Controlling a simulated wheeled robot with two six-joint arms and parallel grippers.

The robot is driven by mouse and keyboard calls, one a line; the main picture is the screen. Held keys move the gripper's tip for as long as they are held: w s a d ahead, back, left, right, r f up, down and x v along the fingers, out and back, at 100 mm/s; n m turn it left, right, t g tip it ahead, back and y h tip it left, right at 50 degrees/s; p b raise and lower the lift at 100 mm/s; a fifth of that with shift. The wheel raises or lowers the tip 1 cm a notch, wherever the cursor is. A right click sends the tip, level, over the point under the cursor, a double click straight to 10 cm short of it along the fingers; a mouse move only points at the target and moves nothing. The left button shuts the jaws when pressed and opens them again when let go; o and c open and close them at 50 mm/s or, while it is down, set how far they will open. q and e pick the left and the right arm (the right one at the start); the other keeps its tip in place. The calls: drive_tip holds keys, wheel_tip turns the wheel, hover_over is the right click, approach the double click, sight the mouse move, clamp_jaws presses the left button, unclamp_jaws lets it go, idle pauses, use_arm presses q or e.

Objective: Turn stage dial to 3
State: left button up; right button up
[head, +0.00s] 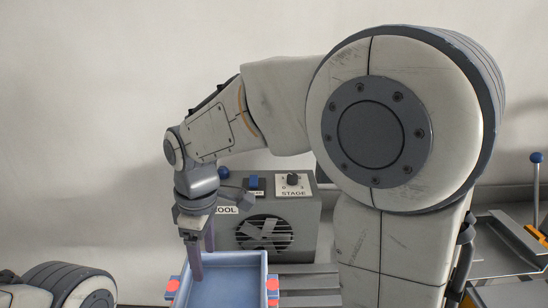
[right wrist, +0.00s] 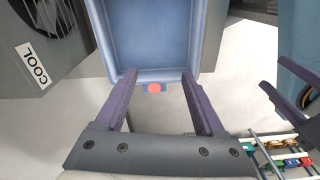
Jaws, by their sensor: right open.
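The stage dial (head: 292,180) is a small dark knob on a white plate marked STAGE, on top of a grey control box (head: 308,212). Its setting is too small to read. My right gripper (head: 203,262) is open and points down, left of and below the dial and apart from it. In the right wrist view its purple fingers (right wrist: 160,85) stand on both sides of the near end of a blue tray (right wrist: 153,75), with a red-marked tab between them. My left gripper (right wrist: 270,72) shows its spread fingers at the right edge of that view.
The box also carries a blue switch (head: 254,183), a COOL label (right wrist: 36,68) and a round fan grille (head: 264,233). A blue-knobbed lever (head: 536,158) stands far right. My right arm hides much of the centre. Grey slats lie right of the tray.

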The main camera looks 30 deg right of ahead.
drive_tip(key=w+d+r+n+p, duration=0.1)
drive_tip(key=w+d+r+p, duration=0.15)
drive_tip(key=w+d, duration=0.3)
drive_tip(key=w+d+r+n+p, duration=0.1)
drive_tip(key=w+d+r+n, duration=0.1)
drive_tip(key=w+d+r, duration=0.3)
drive_tip(key=n+p, duration=0.4)
drive_tip(key=p, duration=0.1)
approach(293, 175)
drive_tip(key=shift+h, duration=0.4)
drive_tip(key=f+p, duration=0.1)
drive_tip(key=f, duration=0.1)
drive_tip(key=f+p, duration=0.1)
drive_tip(key=f, duration=0.2)
drive_tip(key=f+p, duration=0.1)
drive_tip(key=f, duration=0.2)
drive_tip(key=shift+a, duration=0.35)
use_arm(q)
wheel_tip(293, 175, up, 14)
drive_tip(key=shift+f, duration=0.15)
use_arm(e)
drive_tip(key=shift+w+f, duration=0.1)
drive_tip(key=shift+f, duration=0.55)
clamp_jaws()
